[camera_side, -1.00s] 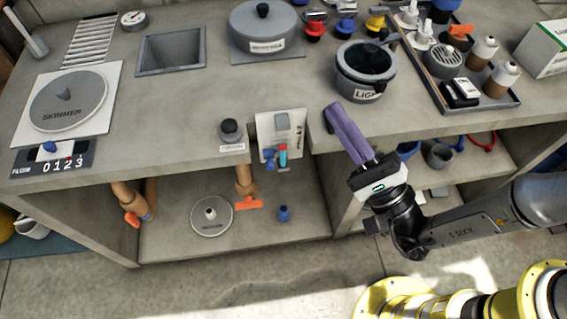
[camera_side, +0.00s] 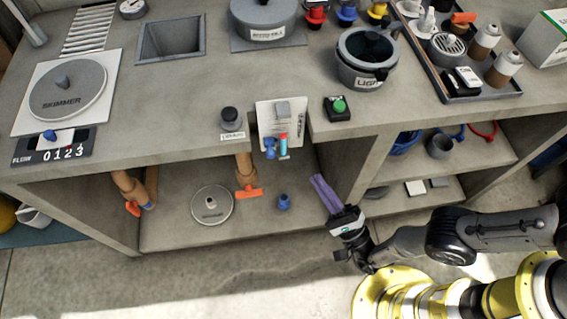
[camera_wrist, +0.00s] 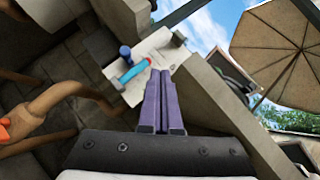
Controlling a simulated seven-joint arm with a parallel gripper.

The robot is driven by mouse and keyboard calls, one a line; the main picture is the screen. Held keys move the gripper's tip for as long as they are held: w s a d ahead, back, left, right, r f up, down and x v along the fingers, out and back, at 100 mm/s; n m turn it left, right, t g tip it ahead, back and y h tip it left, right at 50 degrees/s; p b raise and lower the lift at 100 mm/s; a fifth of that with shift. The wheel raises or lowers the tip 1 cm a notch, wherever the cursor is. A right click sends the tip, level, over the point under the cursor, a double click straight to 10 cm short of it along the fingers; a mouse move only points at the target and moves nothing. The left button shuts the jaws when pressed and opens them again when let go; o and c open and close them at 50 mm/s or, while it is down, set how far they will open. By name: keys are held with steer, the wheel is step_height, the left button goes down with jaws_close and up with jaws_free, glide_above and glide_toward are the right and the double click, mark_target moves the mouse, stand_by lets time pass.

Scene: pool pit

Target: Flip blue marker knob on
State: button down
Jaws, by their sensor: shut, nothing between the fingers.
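A white panel (camera_side: 294,116) hangs at the counter's front notch. On its lower part sit a blue knob (camera_side: 270,148) and, just right of it, a light-blue piece with a red end (camera_side: 283,146). In the wrist view the blue knob (camera_wrist: 125,51) and the light-blue piece (camera_wrist: 134,71) lie just beyond and left of my fingertips. I cannot tell which is the marker knob. My gripper (camera_side: 317,180), with purple fingers, is shut and empty, below and right of the panel, apart from it. It also shows in the wrist view (camera_wrist: 160,75).
Another blue knob (camera_side: 50,135) sits on the FLOW scale at left. A small blue piece (camera_side: 284,202) stands on the lower shelf. Orange-handled pipes (camera_side: 246,175) hang left of the panel. A concrete divider (camera_side: 345,165) stands near my gripper. A green button (camera_side: 339,105) sits on the counter.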

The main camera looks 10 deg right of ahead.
step_height(320, 180, down, 10)
steer(key=shift+r, duration=0.15)
stand_by(0.5)
glide_toward(272, 147)
steer(key=w, duration=0.2)
steer(key=w+f, duration=0.1)
steer(key=shift+w+d+f, duration=0.1)
steer(key=shift+w+d, duration=0.05)
steer(key=shift+d, duration=0.1)
steer(key=shift+w+a+r, duration=0.15)
steer(key=shift+a+r, duration=0.05)
steer(key=shift+r, duration=0.1)
steer(key=shift+a+r, duration=1.2)
steer(key=shift+a, duration=0.05)
steer(key=shift+r, duration=4.65)
